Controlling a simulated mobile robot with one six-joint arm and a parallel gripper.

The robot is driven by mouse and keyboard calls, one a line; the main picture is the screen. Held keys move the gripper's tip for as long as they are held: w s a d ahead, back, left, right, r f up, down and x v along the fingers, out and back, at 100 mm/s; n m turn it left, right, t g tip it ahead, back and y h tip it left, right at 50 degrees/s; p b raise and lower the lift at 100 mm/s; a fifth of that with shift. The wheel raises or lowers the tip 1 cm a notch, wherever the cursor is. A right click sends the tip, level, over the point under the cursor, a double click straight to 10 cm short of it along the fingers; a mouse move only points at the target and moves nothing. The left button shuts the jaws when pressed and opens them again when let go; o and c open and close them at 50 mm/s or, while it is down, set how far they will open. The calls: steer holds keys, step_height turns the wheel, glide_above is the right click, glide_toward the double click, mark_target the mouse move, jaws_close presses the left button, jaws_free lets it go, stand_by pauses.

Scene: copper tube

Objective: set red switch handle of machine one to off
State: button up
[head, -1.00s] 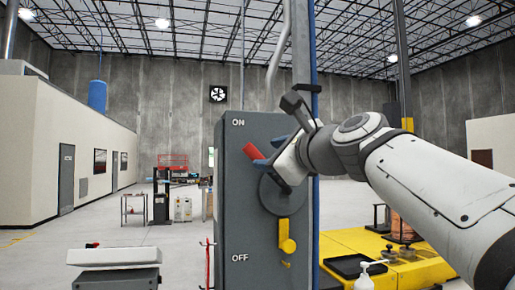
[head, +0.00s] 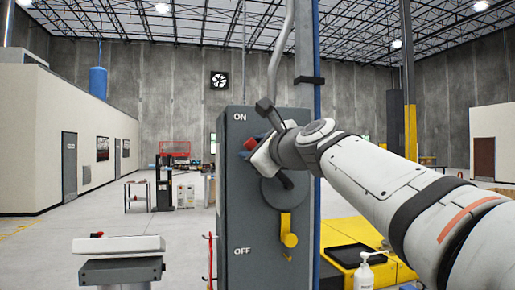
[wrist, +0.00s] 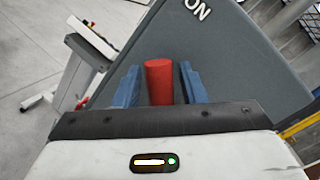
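The red switch handle (head: 249,144) is on the front of the grey machine box (head: 235,190), up near the ON label (head: 240,117). The OFF label (head: 242,251) is low on the same face. My gripper (head: 255,141) is at the handle, with its blue fingers partly hidden by the wrist in the head view. In the wrist view the red handle (wrist: 158,80) stands between the two blue fingers of my gripper (wrist: 160,72). A small gap shows on each side, so the gripper is open around it.
A yellow lever (head: 288,230) is on the box face below the round grey disc (head: 284,190). A yellow platform (head: 345,232) with a black tray (head: 350,255) and a white pump bottle (head: 364,272) is at the right. A grey stand (head: 118,262) is at the left.

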jaws_close()
steer(key=shift+f, duration=0.1)
stand_by(0.4)
